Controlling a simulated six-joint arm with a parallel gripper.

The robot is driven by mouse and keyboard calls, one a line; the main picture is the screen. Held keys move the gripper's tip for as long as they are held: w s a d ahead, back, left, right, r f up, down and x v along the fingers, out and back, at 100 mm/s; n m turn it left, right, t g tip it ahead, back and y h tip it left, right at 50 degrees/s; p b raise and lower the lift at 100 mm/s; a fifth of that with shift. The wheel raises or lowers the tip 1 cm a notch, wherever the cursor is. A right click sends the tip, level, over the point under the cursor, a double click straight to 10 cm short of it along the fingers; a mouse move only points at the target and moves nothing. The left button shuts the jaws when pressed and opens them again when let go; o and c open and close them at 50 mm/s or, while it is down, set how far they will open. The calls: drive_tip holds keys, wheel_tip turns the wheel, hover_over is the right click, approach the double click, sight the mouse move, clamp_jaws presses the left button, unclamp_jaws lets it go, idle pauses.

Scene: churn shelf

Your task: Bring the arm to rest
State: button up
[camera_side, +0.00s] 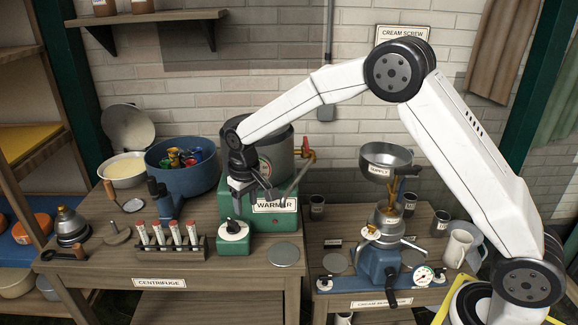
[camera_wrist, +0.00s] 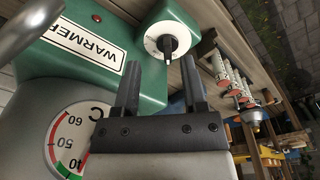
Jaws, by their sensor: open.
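My gripper (camera_side: 262,196) hangs in front of the green warmer (camera_side: 231,207) at the left-hand bench, pointing downward. In the wrist view my gripper (camera_wrist: 158,88) shows two dark fingers spread apart with nothing between them. The warmer's dial thermometer (camera_wrist: 72,140) is close beside the gripper. I cannot tell from these views whether the fingers touch the warmer.
A grey pot (camera_side: 282,150) stands on the warmer. A rack of several red-capped tubes (camera_side: 160,244) and a blue basin (camera_side: 190,179) are to the left. A separator with a steel supply bowl (camera_side: 386,161) stands on the right-hand bench. A flat grey disc (camera_side: 284,254) lies in front of the warmer.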

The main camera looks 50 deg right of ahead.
drive_tip(key=s+d, duration=0.3)
drive_tip(key=s, duration=0.9)
drive_tip(key=s+d+t, duration=0.1)
drive_tip(key=s+d, duration=0.2)
drive_tip(key=s, duration=1)
drive_tip(key=shift+r+m+t, duration=0.15)
drive_tip(key=shift+m+t, duration=0.15)
